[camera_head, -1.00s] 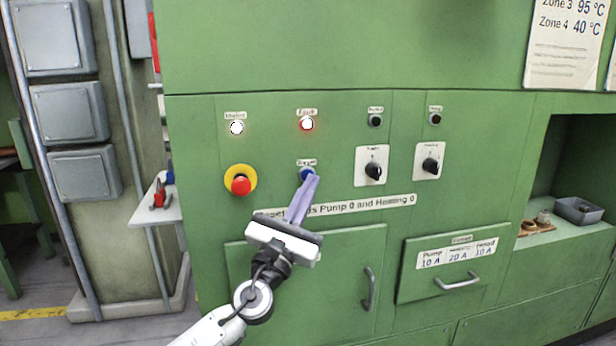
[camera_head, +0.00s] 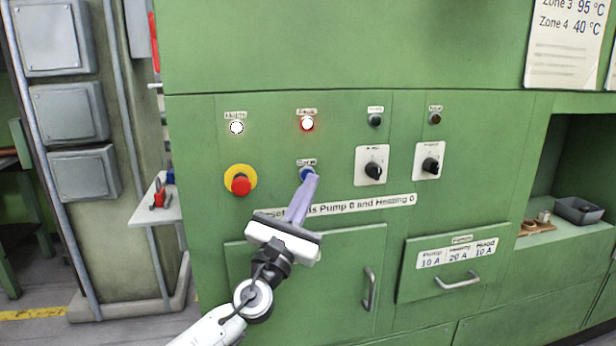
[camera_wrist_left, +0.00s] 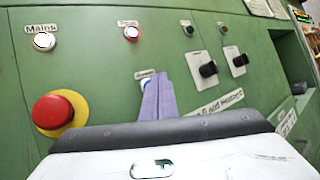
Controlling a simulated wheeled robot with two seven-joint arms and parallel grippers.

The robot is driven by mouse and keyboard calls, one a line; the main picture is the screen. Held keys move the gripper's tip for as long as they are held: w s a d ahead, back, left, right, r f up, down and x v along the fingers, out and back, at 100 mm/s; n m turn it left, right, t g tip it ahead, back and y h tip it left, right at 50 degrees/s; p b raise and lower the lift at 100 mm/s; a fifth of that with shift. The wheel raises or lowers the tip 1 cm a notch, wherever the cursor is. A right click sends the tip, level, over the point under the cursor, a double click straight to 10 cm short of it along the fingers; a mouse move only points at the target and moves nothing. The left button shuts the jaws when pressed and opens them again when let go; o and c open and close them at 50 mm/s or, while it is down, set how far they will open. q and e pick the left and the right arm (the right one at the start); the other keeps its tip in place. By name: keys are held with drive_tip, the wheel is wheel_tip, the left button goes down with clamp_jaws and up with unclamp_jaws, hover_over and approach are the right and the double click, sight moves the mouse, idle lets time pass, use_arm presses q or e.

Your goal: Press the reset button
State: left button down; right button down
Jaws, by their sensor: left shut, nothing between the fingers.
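The blue reset button (camera_head: 306,173) sits on the green panel under a small label, below the lit red Fault lamp (camera_head: 307,123). My left gripper (camera_head: 312,179) is shut, with its pale purple fingers together and their tips at the lower edge of the button. In the left wrist view the fingers (camera_wrist_left: 157,98) cover most of the button (camera_wrist_left: 146,84), and only a blue and pale edge shows. The tips look close to or touching it; I cannot tell whether it is pressed in. My right gripper is not in view.
A red emergency stop (camera_head: 241,184) on a yellow disc is left of the button. Two black rotary switches (camera_head: 373,170) (camera_head: 430,165) are to the right. The lit Mains lamp (camera_head: 236,127) is upper left. A drawer handle (camera_head: 457,281) and a door handle (camera_head: 369,289) stick out below.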

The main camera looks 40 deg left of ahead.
use_arm(q)
drive_tip(key=shift+w+a, duration=0.2)
drive_tip(key=shift+a, duration=0.05)
drive_tip(key=shift+w+a, duration=0.25)
drive_tip(key=shift+a, duration=0.1)
idle(0.7)
drive_tip(key=shift+d, duration=0.1)
drive_tip(key=shift+s+d, duration=0.5)
drive_tip(key=shift+d, duration=0.05)
idle(0.3)
drive_tip(key=s+d+p, duration=0.1)
drive_tip(key=s+d, duration=0.2)
drive_tip(key=shift+s+d+p, duration=0.15)
drive_tip(key=shift+d+p, duration=0.2)
drive_tip(key=shift+d, duration=0.05)
idle(0.8)
